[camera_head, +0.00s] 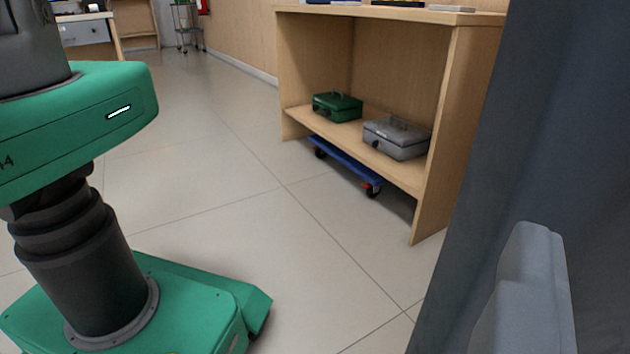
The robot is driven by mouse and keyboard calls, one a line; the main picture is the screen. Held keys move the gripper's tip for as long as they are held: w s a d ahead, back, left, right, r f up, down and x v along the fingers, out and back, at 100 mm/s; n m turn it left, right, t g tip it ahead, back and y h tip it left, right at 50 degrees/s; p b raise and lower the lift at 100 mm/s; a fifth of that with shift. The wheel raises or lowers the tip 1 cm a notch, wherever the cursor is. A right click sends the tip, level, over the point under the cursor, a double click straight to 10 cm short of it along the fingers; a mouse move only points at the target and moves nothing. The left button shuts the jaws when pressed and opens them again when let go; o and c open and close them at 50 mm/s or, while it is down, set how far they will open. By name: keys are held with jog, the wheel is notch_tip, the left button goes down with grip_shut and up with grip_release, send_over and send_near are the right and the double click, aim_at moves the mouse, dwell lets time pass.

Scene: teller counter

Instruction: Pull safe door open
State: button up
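I cannot make out a safe door or its handle for sure. A large dark blue-grey surface (560,130) fills the right side, very close to the camera; I cannot tell whether it is a curtain, a panel or part of a safe. A light grey piece, seemingly one finger of my gripper (525,295), shows at the lower right in front of that surface. The other finger is not visible, so its opening cannot be judged. I see nothing held.
A wooden counter (455,120) carries a green cash box (338,107) and a grey cash box (397,139) on its low shelf. A blue dolly (345,163) stands under it. Tiled floor (240,175) is clear between my green base and the counter. A desk (90,35) stands far back left.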

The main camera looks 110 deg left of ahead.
jog(key=shift+s+a+r+p, duration=0.1)
jog(key=shift+s+a, duration=0.15)
jog(key=shift+s, duration=0.55)
jog(key=shift+s+a+r+p, duration=0.15)
jog(key=shift+s+a, duration=0.1)
jog(key=shift+s, duration=0.55)
jog(key=shift+s+a+p, duration=0.1)
jog(key=shift+s+a, duration=0.15)
jog(key=shift+s, duration=0.55)
